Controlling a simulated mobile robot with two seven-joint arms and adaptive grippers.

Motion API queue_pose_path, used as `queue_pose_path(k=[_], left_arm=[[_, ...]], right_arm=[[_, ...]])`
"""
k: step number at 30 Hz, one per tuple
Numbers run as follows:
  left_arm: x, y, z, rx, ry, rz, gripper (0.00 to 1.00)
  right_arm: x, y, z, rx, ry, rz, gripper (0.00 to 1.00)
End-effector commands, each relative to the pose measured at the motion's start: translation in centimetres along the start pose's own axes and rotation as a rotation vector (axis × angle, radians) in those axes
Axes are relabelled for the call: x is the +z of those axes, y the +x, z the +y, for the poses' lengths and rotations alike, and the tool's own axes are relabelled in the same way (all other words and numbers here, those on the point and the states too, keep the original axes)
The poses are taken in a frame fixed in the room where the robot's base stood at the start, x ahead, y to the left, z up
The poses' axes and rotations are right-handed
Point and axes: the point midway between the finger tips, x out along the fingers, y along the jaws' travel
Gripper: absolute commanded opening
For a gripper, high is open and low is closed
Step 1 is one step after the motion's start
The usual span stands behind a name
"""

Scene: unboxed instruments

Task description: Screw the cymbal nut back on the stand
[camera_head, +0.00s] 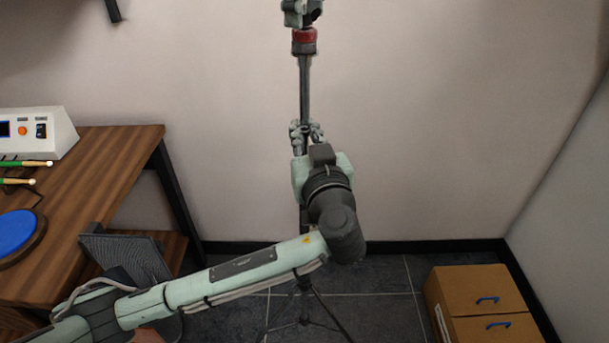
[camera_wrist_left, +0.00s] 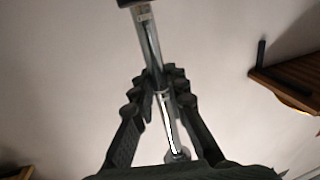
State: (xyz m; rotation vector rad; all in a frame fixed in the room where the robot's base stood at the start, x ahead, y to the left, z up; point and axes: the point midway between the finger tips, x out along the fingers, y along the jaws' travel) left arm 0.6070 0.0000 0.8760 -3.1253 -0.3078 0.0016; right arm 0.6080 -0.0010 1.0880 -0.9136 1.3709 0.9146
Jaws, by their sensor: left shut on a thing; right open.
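The cymbal stand (camera_head: 304,85) is a thin upright metal rod on dark tripod legs (camera_head: 305,322). A red ring (camera_head: 304,36) sits on a dark collar near its top. My left gripper (camera_head: 306,134) is shut on the stand's rod below the collar. In the left wrist view the fingers (camera_wrist_left: 162,86) close around the shiny rod (camera_wrist_left: 150,42). I cannot make out the cymbal nut; the rod's tip is hidden there.
A wooden desk (camera_head: 105,150) stands at the left with a white device (camera_head: 38,132), drumsticks (camera_head: 24,163) and a blue pad (camera_head: 16,232). A cardboard box (camera_head: 476,290) is on the floor at the right.

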Motion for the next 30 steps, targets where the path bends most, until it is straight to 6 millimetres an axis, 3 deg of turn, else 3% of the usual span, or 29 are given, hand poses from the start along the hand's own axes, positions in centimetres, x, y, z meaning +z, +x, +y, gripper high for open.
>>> queue_pose_path(k=[7, 21, 30], left_arm=[[-0.2, 0.05, -0.03, -0.001, -0.001, 0.004, 0.0], [-0.21, 0.05, -0.03, -0.001, -0.001, 0.004, 0.0], [-0.22, 0.05, -0.03, -0.001, -0.001, 0.004, 0.0]], right_arm=[[0.02, 0.03, 0.01, 0.0, 0.0, 0.0, 0.57], [0.03, 0.01, 0.01, 0.0, -0.001, 0.0, 0.0], [0.03, 0.01, 0.0, 0.0, 0.024, -0.001, 0.0]])
